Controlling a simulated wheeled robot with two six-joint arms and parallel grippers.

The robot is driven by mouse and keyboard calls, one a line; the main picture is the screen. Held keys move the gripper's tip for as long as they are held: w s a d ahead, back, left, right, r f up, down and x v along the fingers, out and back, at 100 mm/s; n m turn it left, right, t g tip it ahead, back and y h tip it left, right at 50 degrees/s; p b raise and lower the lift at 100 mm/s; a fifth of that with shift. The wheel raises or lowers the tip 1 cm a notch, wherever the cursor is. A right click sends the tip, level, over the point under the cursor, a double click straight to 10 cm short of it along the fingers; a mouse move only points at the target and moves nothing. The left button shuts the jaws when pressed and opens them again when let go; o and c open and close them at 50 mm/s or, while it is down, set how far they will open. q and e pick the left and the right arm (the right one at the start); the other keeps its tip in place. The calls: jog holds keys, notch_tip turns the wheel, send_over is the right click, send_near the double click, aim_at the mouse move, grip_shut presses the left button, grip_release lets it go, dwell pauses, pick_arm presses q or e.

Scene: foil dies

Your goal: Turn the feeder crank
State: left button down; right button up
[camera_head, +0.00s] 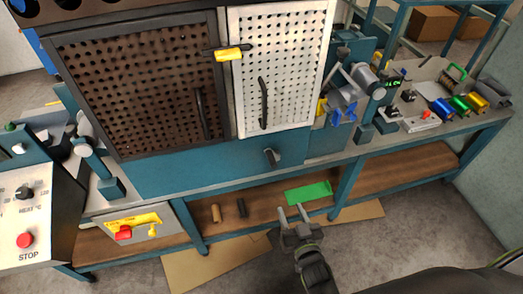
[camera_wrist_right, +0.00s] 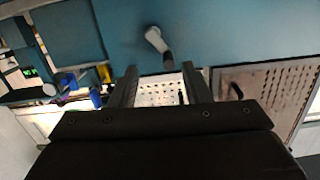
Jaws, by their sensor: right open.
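A small grey crank (camera_head: 271,157) with a dark end sticks out of the teal front panel, below the white perforated door. In the right wrist view the crank (camera_wrist_right: 155,40) shows pale against the teal panel, just beyond the fingertips. My right gripper (camera_head: 292,212) is open and empty, below the crank in the head view and apart from it. Its two fingers (camera_wrist_right: 160,78) are spread wide in the right wrist view, with nothing between them. My left gripper is not in view.
Above the crank are a white perforated door (camera_head: 285,60) and a dark one (camera_head: 135,85), both with handles. A wooden lower shelf (camera_head: 275,205) holds a green sheet (camera_head: 308,193). A control box (camera_head: 35,215) with a red stop button stands at left. Foil rolls (camera_head: 460,103) lie at right.

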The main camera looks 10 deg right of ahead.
notch_tip(320, 180, up, 4)
jog(key=w+t, duration=0.1)
jog(key=w, duration=0.1)
jog(key=b, duration=0.3)
send_near(269, 152)
jog(key=w+f, duration=0.1)
jog(key=w, duration=0.1)
jog(key=w+b, duration=0.2)
jog(key=w, duration=0.1)
jog(key=w+b, duration=0.2)
jog(key=shift+w+d+f, duration=0.1)
jog(key=shift+w+f, duration=0.05)
jog(key=shift+f, duration=0.25)
jog(key=shift+w+r+b, duration=0.25)
jog(key=shift+w+b, duration=0.35)
jog(key=shift+b, duration=0.2)
grip_shut()
